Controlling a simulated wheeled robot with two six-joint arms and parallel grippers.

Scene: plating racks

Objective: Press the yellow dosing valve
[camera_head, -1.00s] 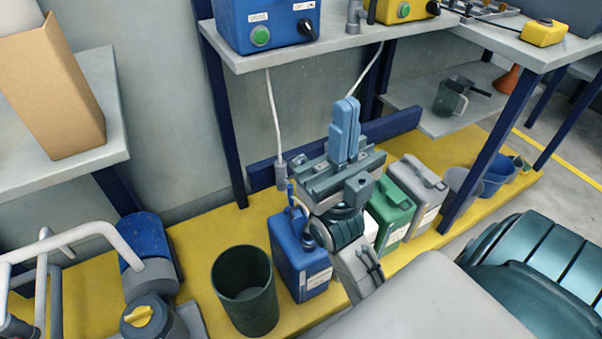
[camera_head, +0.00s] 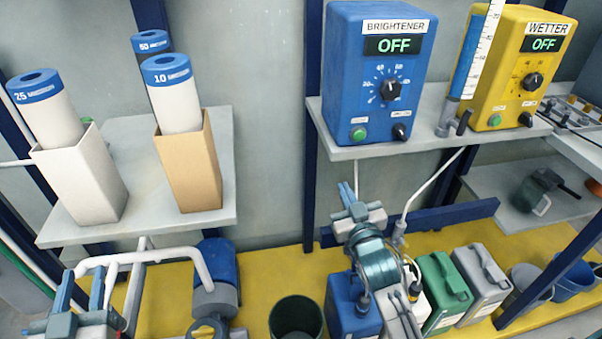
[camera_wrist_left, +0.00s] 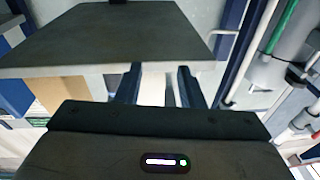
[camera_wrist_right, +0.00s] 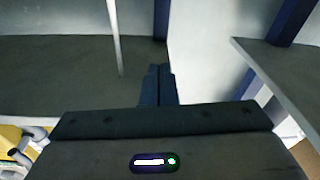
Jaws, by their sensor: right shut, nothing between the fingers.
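The yellow dosing unit (camera_head: 505,70), labelled WETTER with an OFF display, stands on the grey shelf at right. A graduated tube of blue liquid (camera_head: 474,48) rises at its left side. Below the tube sits a grey valve with a dark lever (camera_head: 463,122). A yellow part (camera_wrist_right: 8,140) with grey and dark pieces shows at the lower left of the right wrist view. My right gripper (camera_head: 347,192) is shut and empty, below the shelf and left of the valve, clear of it. My left gripper (camera_head: 80,290) is open and empty at lower left.
A blue BRIGHTENER unit (camera_head: 375,70) stands on the shelf (camera_head: 400,145), whose front edge is above my right gripper. Hoses hang below. Several canisters and a dark bin (camera_head: 296,318) stand on the yellow platform. Tubes in boxes stand on the left shelf (camera_head: 140,215).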

